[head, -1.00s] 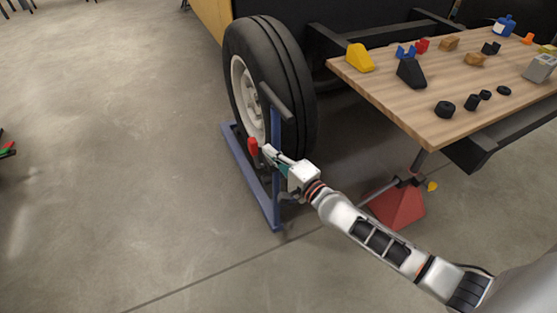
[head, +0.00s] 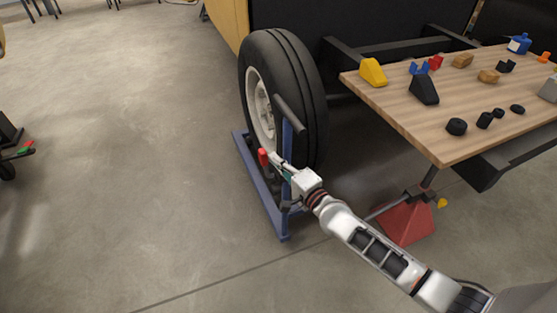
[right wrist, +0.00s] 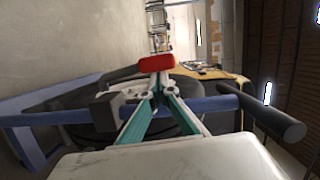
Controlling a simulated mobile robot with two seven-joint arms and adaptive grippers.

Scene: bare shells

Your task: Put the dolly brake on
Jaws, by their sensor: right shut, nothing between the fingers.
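The blue wheel dolly (head: 262,190) stands on the floor around the foot of a large black tyre (head: 310,90). Its brake lever has a red end (head: 263,158), low on the outer side of the wheel. My right gripper (head: 275,161) reaches in from the lower right and is shut and empty, its tips close to the red end. In the right wrist view the red end (right wrist: 157,62) lies just past the closed fingertips (right wrist: 156,88); I cannot tell whether they touch. The dark lever arm runs down left from it. My left gripper is not in view.
The dolly's upright post with a black crossbar (head: 289,115) stands close beside my right gripper. A wooden table (head: 410,115) with several small parts is to the right, above a red stand (head: 408,222).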

